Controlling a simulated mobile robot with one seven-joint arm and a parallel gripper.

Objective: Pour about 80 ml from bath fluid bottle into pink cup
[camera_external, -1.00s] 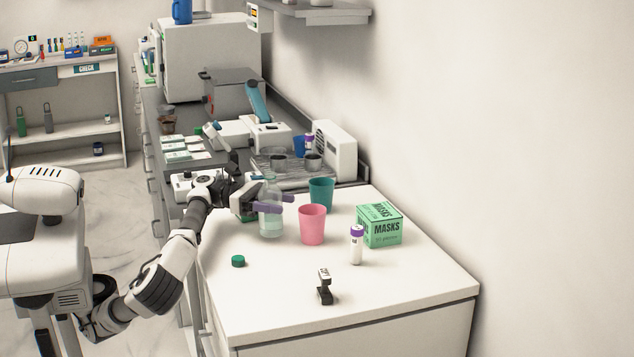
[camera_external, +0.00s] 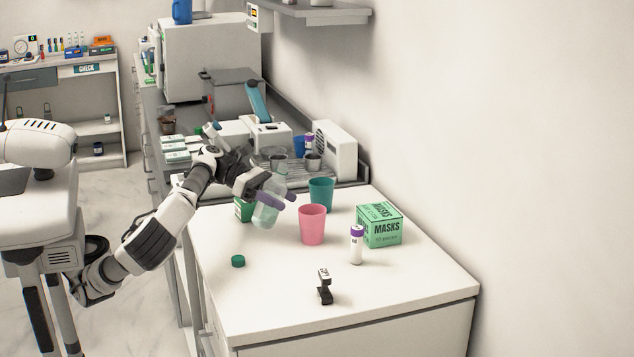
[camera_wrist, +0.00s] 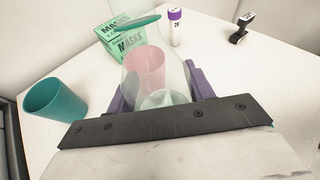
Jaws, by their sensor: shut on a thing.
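The bath fluid bottle (camera_external: 268,208) is clear, with pale liquid inside. My gripper (camera_external: 268,199) is shut on it and holds it above the counter, tilted with its top toward the right. The pink cup (camera_external: 312,225) stands upright on the counter, just right of the bottle and apart from its base. In the wrist view the bottle (camera_wrist: 158,88) lies between my purple fingers, and the pink cup (camera_wrist: 146,66) shows through the clear bottle. No stream of liquid shows. A green cap (camera_external: 238,261) lies on the counter.
A teal cup (camera_external: 320,192) stands behind the pink cup. A green masks box (camera_external: 379,226), a purple-capped tube (camera_external: 356,246) and a small black-and-white item (camera_external: 324,287) stand to the right and front. The front counter (camera_external: 280,300) is mostly clear.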

